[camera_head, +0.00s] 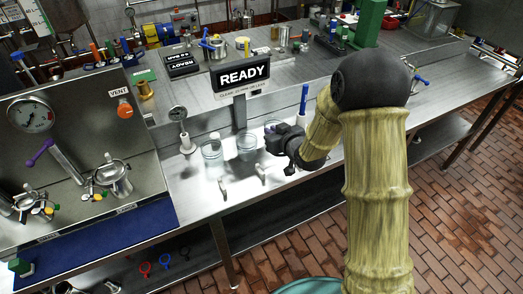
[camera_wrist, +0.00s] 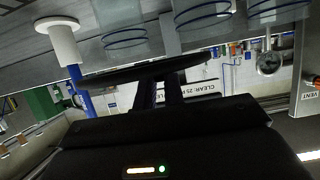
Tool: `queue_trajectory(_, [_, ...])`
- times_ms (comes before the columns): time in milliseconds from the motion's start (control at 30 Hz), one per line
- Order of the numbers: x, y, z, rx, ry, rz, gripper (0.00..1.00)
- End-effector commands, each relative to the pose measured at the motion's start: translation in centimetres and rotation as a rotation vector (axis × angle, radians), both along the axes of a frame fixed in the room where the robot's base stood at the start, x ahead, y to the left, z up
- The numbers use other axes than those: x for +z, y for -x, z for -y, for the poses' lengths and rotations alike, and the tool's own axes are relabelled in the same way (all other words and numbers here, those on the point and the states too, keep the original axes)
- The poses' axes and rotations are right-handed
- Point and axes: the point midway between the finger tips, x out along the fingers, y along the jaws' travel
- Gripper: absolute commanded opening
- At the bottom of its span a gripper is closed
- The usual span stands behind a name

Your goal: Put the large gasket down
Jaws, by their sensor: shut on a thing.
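The large gasket (camera_wrist: 110,76) shows in the wrist view as a thin, dark disc seen nearly edge-on. My gripper (camera_wrist: 160,86) is shut on it, with both dark fingers meeting its near edge. In the head view my gripper (camera_head: 284,141) is above the steel bench, just right of the glass jars. I cannot make out the gasket apart from the dark gripper in that view. Whether the gasket touches anything beyond the fingers cannot be told.
Two clear jars (camera_head: 212,153) (camera_head: 247,148) stand left of my gripper, below the READY sign (camera_head: 243,77). A blue rod (camera_head: 303,100) stands upright close behind it. The gauge panel (camera_head: 75,110) is at left. The steel bench (camera_head: 200,195) has bare room in front of the jars.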

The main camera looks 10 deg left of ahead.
Motion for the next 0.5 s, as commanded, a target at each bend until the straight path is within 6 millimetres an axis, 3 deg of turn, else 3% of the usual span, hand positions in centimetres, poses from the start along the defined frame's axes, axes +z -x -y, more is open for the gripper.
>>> queue_trajectory(300, [-4.9, 0.0, 0.3, -0.005, 0.002, -0.005, 0.0])
queue_trajectory(500, [-5.6, -0.1, 0.4, -0.006, 0.001, -0.001, 0.0])
